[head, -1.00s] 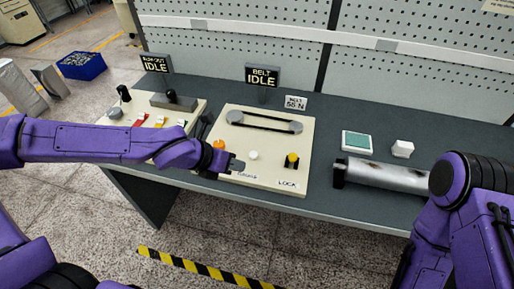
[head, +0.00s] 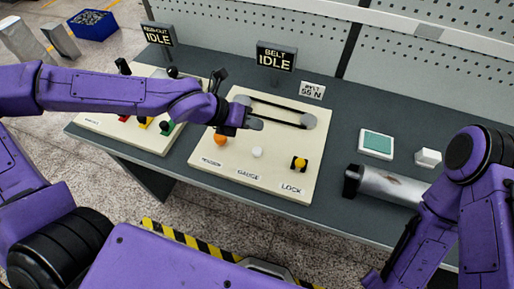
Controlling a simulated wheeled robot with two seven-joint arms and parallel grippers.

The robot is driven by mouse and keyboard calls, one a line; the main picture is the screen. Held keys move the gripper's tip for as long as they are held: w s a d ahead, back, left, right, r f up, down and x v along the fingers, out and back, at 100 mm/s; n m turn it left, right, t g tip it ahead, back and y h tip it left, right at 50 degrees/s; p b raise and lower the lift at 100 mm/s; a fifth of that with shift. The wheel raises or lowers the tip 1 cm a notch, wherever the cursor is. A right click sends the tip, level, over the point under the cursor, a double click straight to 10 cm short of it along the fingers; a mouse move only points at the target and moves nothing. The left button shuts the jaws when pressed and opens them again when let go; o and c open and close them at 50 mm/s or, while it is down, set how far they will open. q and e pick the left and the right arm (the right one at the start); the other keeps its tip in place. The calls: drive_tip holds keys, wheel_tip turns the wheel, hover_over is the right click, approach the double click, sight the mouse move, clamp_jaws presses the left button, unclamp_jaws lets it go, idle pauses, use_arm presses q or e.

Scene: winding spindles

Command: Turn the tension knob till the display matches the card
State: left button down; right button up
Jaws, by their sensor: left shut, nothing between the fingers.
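The orange tension knob (head: 220,140) sits at the left of the cream belt panel (head: 225,173), partly covered by my left gripper (head: 257,124). The left gripper is shut and empty, over the panel just below the belt and its left pulley, to the right of the knob. I cannot tell whether it touches the panel. The display (head: 276,57) behind the panel reads BELT IDLE. The card (head: 312,90) to its right reads BELT 55 N. My right arm is at the right edge; its gripper is out of view.
A white gauge button (head: 257,152) and a yellow-and-black lock knob (head: 299,164) are on the panel. A second panel (head: 95,122) with coloured controls lies left, under my left arm. A metal cylinder (head: 388,187), a teal-topped box (head: 376,144) and a white block (head: 428,158) lie right.

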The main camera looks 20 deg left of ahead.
sight(254, 151)
use_arm(q)
wheel_tip(254, 151, down, 8)
drive_tip(key=b, duration=0.8)
drive_tip(key=shift+w+f, duration=0.15)
drive_tip(key=shift+f, duration=0.3)
idle(1.1)
drive_tip(key=shift+f+b, duration=0.4)
drive_tip(key=shift+b, duration=0.05)
drive_tip(key=shift+f+b, duration=0.4)
drive_tip(key=shift+f, duration=0.1)
idle(0.5)
drive_tip(key=shift+r+p, duration=0.95)
